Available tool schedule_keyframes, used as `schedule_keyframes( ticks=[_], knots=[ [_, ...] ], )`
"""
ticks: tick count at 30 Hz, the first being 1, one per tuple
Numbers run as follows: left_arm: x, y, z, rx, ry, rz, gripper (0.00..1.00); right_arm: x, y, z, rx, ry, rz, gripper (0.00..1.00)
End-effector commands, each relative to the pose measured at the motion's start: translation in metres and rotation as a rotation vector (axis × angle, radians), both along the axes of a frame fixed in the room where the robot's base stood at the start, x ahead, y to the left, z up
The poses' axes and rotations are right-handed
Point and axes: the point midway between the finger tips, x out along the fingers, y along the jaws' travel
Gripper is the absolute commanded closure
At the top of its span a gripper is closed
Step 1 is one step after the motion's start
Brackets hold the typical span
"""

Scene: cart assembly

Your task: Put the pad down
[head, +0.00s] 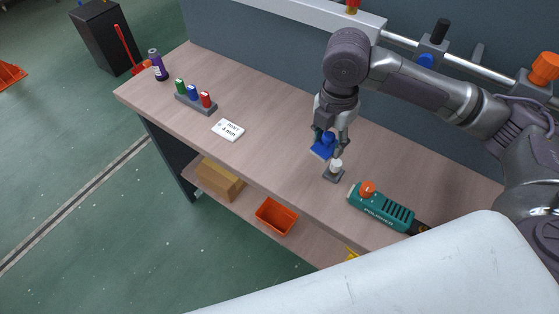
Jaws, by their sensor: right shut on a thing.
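The pad (322,149) is blue with a blue knob on top. It is in the head view, right of the middle, at the workbench (270,120). My right gripper (328,138) points down and is shut on the pad's knob. The fingers partly cover the pad. I cannot tell whether the pad's underside touches the bench top. My left gripper is not in view.
A small grey stand with a white knob (335,166) is close beside the pad. A green tool (382,208) lies to the right. A white label card (228,129) and a rack of coloured markers (195,103) are left. Bench space between card and pad is clear.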

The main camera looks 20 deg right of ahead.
Motion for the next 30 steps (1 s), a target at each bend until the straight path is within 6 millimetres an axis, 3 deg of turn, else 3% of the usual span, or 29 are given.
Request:
schedule_keyframes(
  ticks=[8, 21, 30],
  knots=[
    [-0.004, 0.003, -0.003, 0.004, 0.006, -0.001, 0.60, 0.007, -0.001, -0.006, 0.002, 0.000, 0.165, 0.82],
    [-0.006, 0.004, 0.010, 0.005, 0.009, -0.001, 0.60, 0.066, 0.064, -0.057, 0.002, 0.001, 0.173, 0.82],
    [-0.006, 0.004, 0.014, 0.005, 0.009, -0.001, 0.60, 0.084, 0.081, -0.079, -0.001, 0.001, 0.170, 0.82]
  ],
)
